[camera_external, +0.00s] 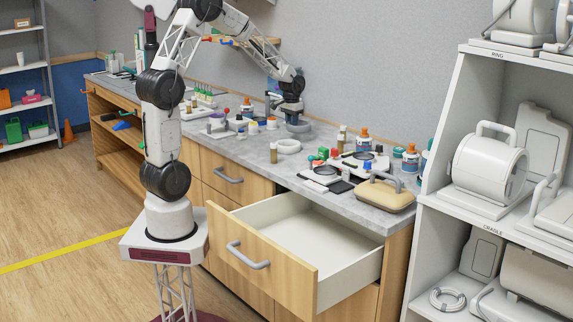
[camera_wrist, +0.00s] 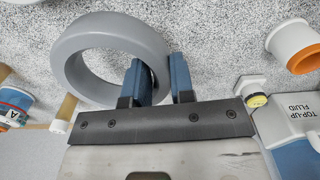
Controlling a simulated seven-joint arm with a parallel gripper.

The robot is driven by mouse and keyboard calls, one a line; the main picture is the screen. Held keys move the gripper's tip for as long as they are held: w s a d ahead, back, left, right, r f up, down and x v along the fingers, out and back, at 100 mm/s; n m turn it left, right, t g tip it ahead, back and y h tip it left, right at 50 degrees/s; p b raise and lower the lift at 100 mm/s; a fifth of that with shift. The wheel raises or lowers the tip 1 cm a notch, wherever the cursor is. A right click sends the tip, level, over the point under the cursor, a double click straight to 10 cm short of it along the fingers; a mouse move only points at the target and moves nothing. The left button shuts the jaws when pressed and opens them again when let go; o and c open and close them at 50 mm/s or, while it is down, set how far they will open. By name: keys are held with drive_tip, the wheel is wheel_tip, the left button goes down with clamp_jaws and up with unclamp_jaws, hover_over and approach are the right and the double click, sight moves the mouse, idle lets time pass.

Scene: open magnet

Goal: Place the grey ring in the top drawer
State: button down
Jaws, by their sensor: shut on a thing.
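The grey ring (camera_wrist: 82,42) is between my gripper's blue fingers in the wrist view, one finger inside the ring and one outside its wall. My gripper (camera_wrist: 160,68) is shut on the ring's wall. In the external view my gripper (camera_external: 292,113) is over the back of the counter, with the grey ring (camera_external: 298,127) at its tip; whether the ring touches the counter is unclear. The top drawer (camera_external: 262,262) is pulled open at the right end of the counter, in front of and below my gripper. Its visible inside is empty.
A lighter ring (camera_external: 289,147) lies on the grey counter (camera_external: 240,150) near my gripper. Bottles, a brown vial (camera_external: 273,152) and a tan-lidded case (camera_external: 385,194) stand around. In the wrist view, a top-up fluid bottle (camera_wrist: 292,122) is close at right. White shelves (camera_external: 440,190) stand at right.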

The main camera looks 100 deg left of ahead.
idle(0.3)
drive_tip(key=w+d+r+m, duration=0.2)
drive_tip(key=w+d, duration=0.3)
drive_tip(key=d, duration=0.6)
drive_tip(key=w+d+r+m, duration=0.3)
drive_tip(key=w+d, duration=0.2)
drive_tip(key=d, duration=0.7)
drive_tip(key=w+d+r+m, duration=0.2)
drive_tip(key=w+d, duration=0.3)
drive_tip(key=d, duration=0.6)
drive_tip(key=d+r+m, duration=0.2)
drive_tip(key=d+m, duration=0.1)
drive_tip(key=d, duration=1.1)
drive_tip(key=s+d+f+m, duration=0.1)
drive_tip(key=d+f+m, duration=0.7)
drive_tip(key=d+f, duration=1.8)
drive_tip(key=shift+d+m, duration=0.4)
drive_tip(key=shift+f, duration=0.1)
drive_tip(key=shift+f, duration=3.15)
